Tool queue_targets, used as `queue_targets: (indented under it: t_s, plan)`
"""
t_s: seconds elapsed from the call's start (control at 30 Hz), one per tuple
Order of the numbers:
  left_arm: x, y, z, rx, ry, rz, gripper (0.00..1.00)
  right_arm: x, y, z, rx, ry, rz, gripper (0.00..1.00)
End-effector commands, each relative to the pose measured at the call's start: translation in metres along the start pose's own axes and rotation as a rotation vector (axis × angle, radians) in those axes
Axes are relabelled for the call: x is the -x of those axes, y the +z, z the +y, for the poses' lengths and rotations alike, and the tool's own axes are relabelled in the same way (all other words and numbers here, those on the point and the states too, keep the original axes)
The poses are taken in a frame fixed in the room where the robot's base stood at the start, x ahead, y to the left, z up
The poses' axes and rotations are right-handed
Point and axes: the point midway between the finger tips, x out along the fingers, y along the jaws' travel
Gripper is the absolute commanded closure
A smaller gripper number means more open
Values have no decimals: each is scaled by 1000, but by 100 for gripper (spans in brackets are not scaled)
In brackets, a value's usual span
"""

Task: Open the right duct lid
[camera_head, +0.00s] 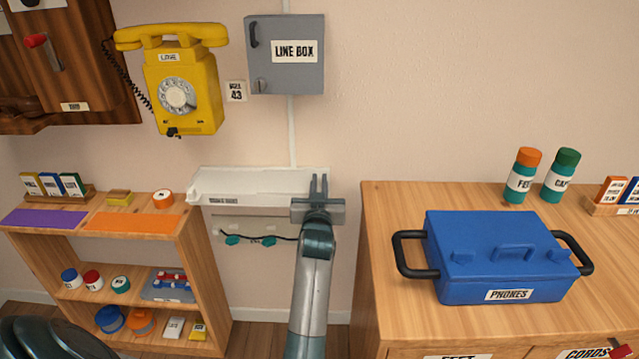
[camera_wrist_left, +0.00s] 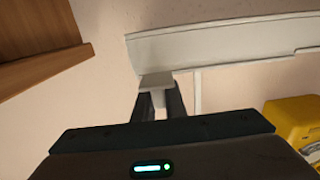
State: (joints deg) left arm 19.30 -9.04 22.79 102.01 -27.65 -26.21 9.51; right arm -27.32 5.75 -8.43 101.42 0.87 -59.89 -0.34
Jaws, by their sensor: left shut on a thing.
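The white duct lid (camera_head: 255,184) is on the wall below the line box, between the wooden shelf and the wooden desk. It sticks out from the wall above a pale duct opening (camera_head: 222,222), where a dark cable with green parts (camera_head: 268,241) shows. My left gripper (camera_head: 318,187) is at the lid's right end. In the left wrist view the long white lid (camera_wrist_left: 225,45) crosses the upper part, and the left gripper's fingers (camera_wrist_left: 155,100) are shut on a small pale tab (camera_wrist_left: 156,82) at its end. My right gripper is not in view.
The wooden desk (camera_head: 400,215) with a blue PHONES box (camera_head: 480,275) stands close to the right of my left arm. A low wooden shelf (camera_head: 205,290) is to the left. A yellow phone (camera_head: 185,85) and the grey line box (camera_head: 287,75) hang above.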

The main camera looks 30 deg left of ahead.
Motion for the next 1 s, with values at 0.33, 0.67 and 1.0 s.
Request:
queue_targets:
  t_s: [0.33, 0.67, 1.0]
  plan:
    - [0, -2, -22, -4, -2, -1, 100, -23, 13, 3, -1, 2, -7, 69]
    - [0, -3, -72, -5, -2, -2, 100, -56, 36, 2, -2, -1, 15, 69]
    - [0, -3, -134, -6, -2, -1, 100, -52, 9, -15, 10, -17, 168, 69]
